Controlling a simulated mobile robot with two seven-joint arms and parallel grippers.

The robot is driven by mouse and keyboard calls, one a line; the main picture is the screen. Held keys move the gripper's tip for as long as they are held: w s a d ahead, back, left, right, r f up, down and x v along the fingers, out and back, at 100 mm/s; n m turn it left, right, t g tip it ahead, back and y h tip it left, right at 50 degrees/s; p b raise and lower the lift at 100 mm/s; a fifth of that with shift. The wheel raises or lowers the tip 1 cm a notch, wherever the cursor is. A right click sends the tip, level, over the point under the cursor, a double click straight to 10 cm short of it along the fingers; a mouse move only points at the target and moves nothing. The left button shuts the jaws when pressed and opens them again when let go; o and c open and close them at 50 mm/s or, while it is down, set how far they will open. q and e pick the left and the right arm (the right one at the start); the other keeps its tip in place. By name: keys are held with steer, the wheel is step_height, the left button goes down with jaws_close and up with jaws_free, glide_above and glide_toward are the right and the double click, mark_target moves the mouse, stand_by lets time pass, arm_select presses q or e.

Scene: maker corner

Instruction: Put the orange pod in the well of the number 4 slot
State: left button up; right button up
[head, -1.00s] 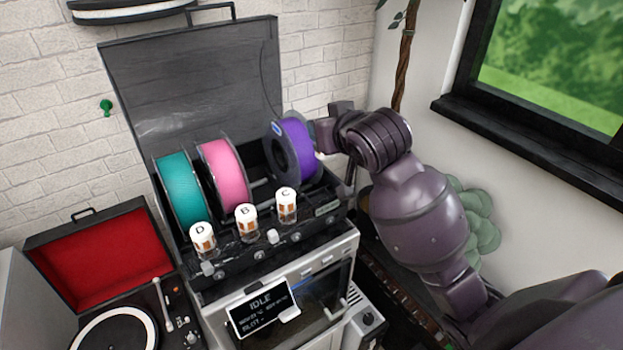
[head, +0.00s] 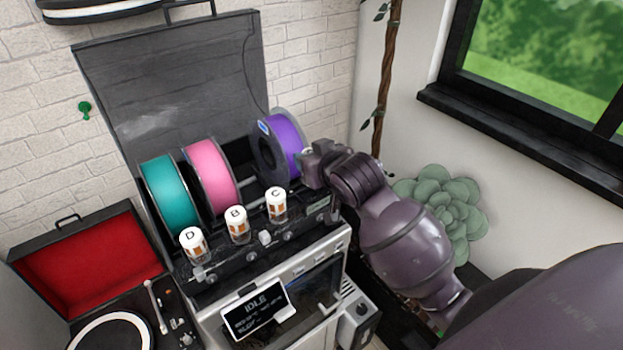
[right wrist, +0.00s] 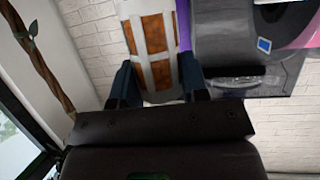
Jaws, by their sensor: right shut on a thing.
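In the right wrist view my right gripper (right wrist: 158,82) is shut on a clear pod (right wrist: 152,40) with orange-brown filling and pale bands. In the head view my right gripper (head: 308,168) is at the right end of the filament box (head: 253,228), beside the purple spool (head: 288,143); the held pod is not discernible there. Three white-capped pods stand along the box's front: D (head: 193,244), B (head: 237,224) and C (head: 276,204). I cannot make out slot numbers, and the number 4 well cannot be identified. My left gripper is out of view.
A teal spool (head: 168,192) and pink spool (head: 212,176) sit in the box, its dark lid (head: 170,85) raised behind. Below is a printer with an IDLE screen (head: 255,308). A record player (head: 110,330) stands left; a succulent (head: 445,210) is at right.

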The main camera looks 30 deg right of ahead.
steer(key=shift+f, duration=2.95)
steer(key=o, duration=0.9)
steer(key=shift+f, duration=0.15)
steer(key=shift+o, duration=0.2)
